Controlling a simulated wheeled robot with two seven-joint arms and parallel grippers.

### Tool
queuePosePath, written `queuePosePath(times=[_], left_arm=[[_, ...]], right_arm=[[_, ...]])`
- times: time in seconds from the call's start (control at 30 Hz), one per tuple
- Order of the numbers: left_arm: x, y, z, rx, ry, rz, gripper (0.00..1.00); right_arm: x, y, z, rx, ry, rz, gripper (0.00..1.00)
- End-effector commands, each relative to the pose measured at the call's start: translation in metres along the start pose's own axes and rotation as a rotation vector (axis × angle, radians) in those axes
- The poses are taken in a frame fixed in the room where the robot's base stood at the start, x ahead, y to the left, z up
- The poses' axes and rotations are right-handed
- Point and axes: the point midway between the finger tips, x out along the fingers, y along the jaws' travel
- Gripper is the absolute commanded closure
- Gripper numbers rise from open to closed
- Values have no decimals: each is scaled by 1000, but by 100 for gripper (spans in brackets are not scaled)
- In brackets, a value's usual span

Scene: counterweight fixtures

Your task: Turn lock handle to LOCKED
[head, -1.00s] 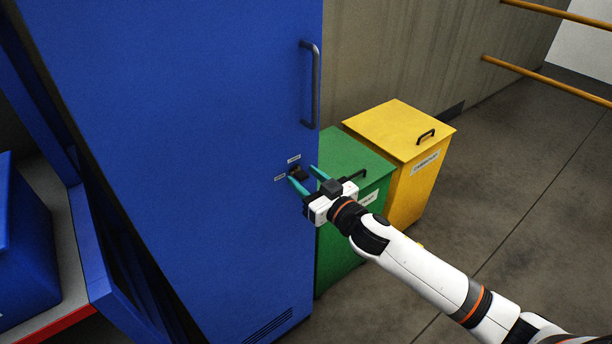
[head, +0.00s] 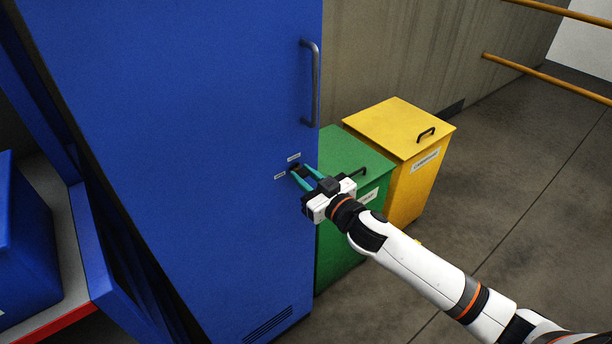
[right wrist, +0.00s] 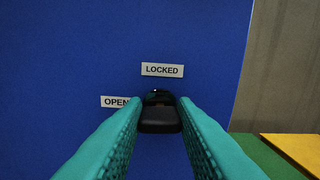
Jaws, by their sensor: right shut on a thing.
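The lock handle (right wrist: 160,118) is a small dark knob on the blue cabinet door (head: 220,120). In the right wrist view it sits between the teal fingertips of my right gripper (right wrist: 161,104), which are shut on it. A LOCKED label (right wrist: 162,70) is just above the handle, and an OPEN label (right wrist: 114,101) is to its left, partly covered by a finger. I cannot tell which label the handle points to. In the head view my right gripper (head: 299,169) reaches the door from the lower right and mostly hides the handle. My left gripper is not in view.
A dark vertical door handle (head: 313,85) is above the lock. A green bin (head: 340,250) and a yellow bin (head: 405,195) stand right of the cabinet, the green one close behind my gripper. Open floor (head: 520,200) lies further right.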

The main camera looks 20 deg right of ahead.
Motion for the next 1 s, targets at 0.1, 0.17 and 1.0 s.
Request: queuePosePath(times=[0.1,0.17,1.0], left_arm=[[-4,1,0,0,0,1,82],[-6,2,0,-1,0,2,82],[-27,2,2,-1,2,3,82]], right_arm=[[0,0,2,-67,-1,-1,97],[0,0,2,-110,-1,-1,97],[0,3,1,-900,-2,-1,97]])
